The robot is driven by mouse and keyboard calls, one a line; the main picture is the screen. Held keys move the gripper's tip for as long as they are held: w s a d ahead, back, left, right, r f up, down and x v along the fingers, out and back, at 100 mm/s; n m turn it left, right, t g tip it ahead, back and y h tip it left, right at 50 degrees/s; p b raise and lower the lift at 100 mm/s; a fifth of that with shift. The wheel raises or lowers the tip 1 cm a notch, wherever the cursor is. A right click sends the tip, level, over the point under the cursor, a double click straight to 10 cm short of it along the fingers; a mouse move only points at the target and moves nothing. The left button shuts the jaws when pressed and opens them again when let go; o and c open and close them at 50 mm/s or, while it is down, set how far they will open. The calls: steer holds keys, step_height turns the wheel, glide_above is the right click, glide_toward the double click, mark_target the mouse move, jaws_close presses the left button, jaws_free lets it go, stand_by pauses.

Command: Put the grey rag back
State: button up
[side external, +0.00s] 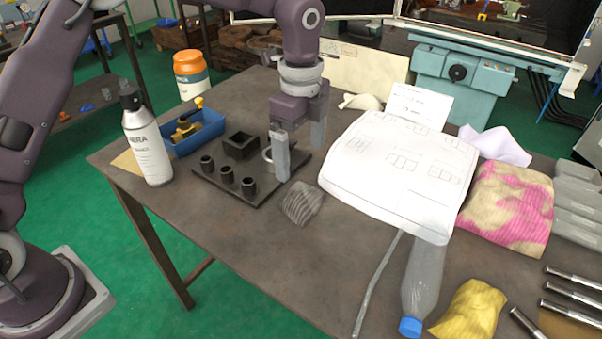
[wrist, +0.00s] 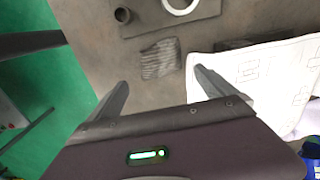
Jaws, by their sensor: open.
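The grey rag (side external: 302,203) lies crumpled and flat on the table, just in front of the black fixture plate and left of the paper sheet. It also shows in the wrist view (wrist: 161,60), ahead of my fingers and between their lines. My gripper (side external: 300,150) is open and empty, above the table at the right end of the fixture plate. Its fingers also show in the wrist view (wrist: 158,85), spread wide. My gripper is apart from the rag. Where the rag belongs cannot be told from these views.
A black fixture plate (side external: 232,187) carries several cups and a square box. A spray can (side external: 147,142) and blue tray (side external: 198,135) stand left. A large paper sheet (side external: 400,165), plastic bottle (side external: 420,280), yellow cloth (side external: 470,310) and pink cloth (side external: 508,205) lie right. The front table area is clear.

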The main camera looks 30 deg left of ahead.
steer(key=shift+r, duration=0.7)
steer(key=s+a+r+n+t, duration=0.3)
steer(key=s+a+r+n, duration=0.4)
steer(key=s+r, duration=0.5)
steer(key=s+a+f+n+t, duration=0.1)
steer(key=s+a+n, duration=0.1)
steer(key=s+n, duration=0.3)
steer(key=s+a+f+n+t, duration=0.1)
steer(key=s+n, duration=0.5)
steer(key=s, duration=0.6)
steer(key=shift+s+a+t, duration=0.25)
steer(key=shift+a+t, duration=0.05)
steer(key=shift+a, duration=0.4)
